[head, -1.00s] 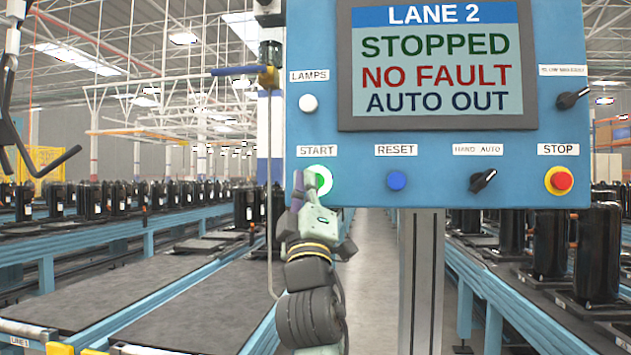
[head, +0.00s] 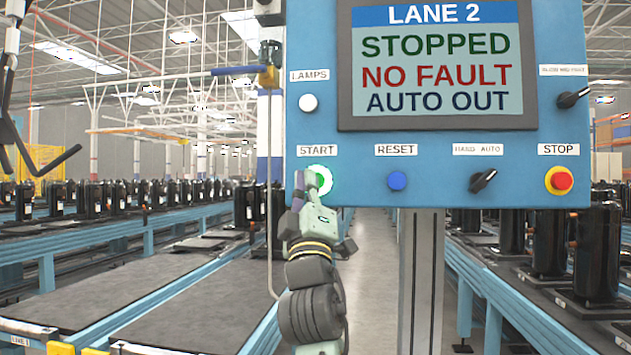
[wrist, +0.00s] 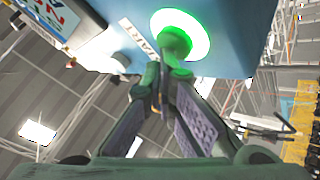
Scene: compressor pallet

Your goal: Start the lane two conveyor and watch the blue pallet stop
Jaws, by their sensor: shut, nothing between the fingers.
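The lane 2 control panel (head: 437,165) is a blue box on a grey post. Its screen (head: 437,60) reads "LANE 2", "STOPPED", "NO FAULT", "AUTO OUT". The START button (head: 326,181) glows green at the panel's lower left. My gripper (head: 308,190) is shut and empty, its fingertips at the button and covering part of it. In the wrist view the tips (wrist: 168,72) overlap the lit green START button (wrist: 192,28); I cannot tell whether they press it. No blue pallet can be made out.
The panel also carries a blue RESET button (head: 397,180), a black HAND/AUTO selector (head: 482,180) and a red STOP button (head: 560,180). Conveyors with black compressors (head: 597,250) run along both sides. A hooked black bar (head: 45,160) hangs at the left.

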